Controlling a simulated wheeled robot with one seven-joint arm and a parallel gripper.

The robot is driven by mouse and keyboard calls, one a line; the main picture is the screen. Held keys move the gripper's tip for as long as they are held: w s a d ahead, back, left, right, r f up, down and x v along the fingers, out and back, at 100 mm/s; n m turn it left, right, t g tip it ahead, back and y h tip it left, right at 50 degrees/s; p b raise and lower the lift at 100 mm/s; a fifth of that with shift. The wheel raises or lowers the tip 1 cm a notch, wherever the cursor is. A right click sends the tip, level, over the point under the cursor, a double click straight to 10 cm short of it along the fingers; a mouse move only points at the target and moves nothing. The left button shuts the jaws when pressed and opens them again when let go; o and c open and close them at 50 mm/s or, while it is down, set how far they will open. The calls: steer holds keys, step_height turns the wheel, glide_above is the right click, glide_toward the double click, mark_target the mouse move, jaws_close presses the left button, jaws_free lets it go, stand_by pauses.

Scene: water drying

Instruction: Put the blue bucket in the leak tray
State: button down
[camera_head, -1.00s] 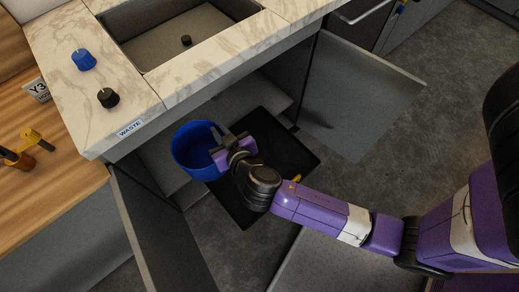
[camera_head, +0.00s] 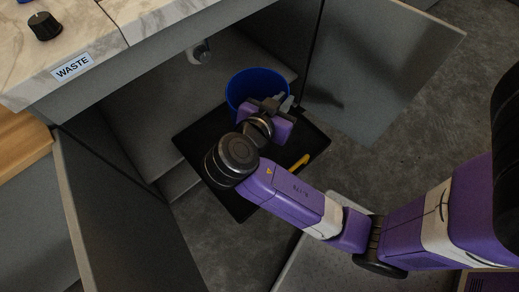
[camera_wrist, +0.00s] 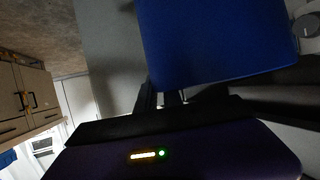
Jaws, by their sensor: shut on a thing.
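The blue bucket (camera_head: 243,84) is upright in the head view, over the back part of the black leak tray (camera_head: 188,143). I cannot tell whether its base touches the tray. My gripper (camera_head: 284,103) is shut on the near right side of the bucket's rim. In the wrist view the bucket (camera_wrist: 215,40) fills the top, and the gripper's fingers (camera_wrist: 172,98) meet its wall. The tray lies at the mouth of the open cabinet under the counter, and my arm covers its middle.
The right cabinet door (camera_head: 375,75) and the left cabinet door (camera_head: 125,215) stand open on either side. A yellow object (camera_head: 300,161) lies at the tray's right part. A drain pipe (camera_head: 201,52) hangs above, behind the bucket. The marble counter (camera_head: 75,40) carries a WASTE label.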

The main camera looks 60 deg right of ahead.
steer(key=shift+s+f+g, duration=0.2)
steer(key=shift+f+g, duration=0.1)
step_height(320, 180, down, 20)
steer(key=b, duration=0.7)
steer(key=shift+r, duration=0.15)
steer(key=c, duration=1.5)
jaws_free()
steer(key=shift+r, duration=0.1)
steer(key=p+v, duration=0.3)
steer(key=v, duration=0.9)
steer(key=shift+s, duration=0.1)
